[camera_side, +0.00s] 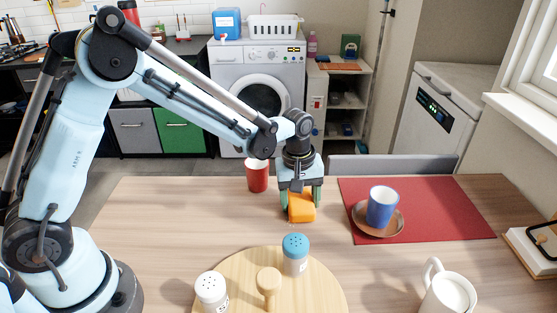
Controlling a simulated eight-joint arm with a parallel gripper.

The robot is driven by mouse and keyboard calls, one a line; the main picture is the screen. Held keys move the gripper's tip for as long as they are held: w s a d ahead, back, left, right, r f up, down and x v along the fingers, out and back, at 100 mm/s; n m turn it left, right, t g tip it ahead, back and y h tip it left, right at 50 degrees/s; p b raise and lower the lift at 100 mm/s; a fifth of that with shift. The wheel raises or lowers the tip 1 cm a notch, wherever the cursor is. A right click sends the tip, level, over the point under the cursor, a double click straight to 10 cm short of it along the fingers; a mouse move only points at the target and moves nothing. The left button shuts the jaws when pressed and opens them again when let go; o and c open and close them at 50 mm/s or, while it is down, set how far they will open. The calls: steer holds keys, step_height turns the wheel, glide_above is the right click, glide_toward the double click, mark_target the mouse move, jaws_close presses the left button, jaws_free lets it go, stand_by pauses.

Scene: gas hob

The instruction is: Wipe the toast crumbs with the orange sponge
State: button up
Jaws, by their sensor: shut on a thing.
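The orange sponge (302,207) is between the green-sided fingers of my gripper (301,200), near the middle of the wooden table. My gripper is shut on the sponge and points down. The sponge is at or just above the table top; I cannot tell whether it touches. No toast crumbs can be made out in this view; the gripper and sponge hide a small patch of table.
A red cup (258,176) stands close behind left of my gripper. A blue cup (382,205) sits on a brown saucer (393,228) on a red mat (455,210). A round board (325,292) with two shakers is in front; a white jug (448,294) stands right. The table's left part is clear.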

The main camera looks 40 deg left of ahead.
mark_target(302, 227)
steer(key=shift+w+a, duration=2.2)
steer(key=shift+a, duration=0.05)
steer(key=shift+s+d, duration=4.1)
steer(key=shift+d, duration=0.05)
step_height(302, 227, up, 8)
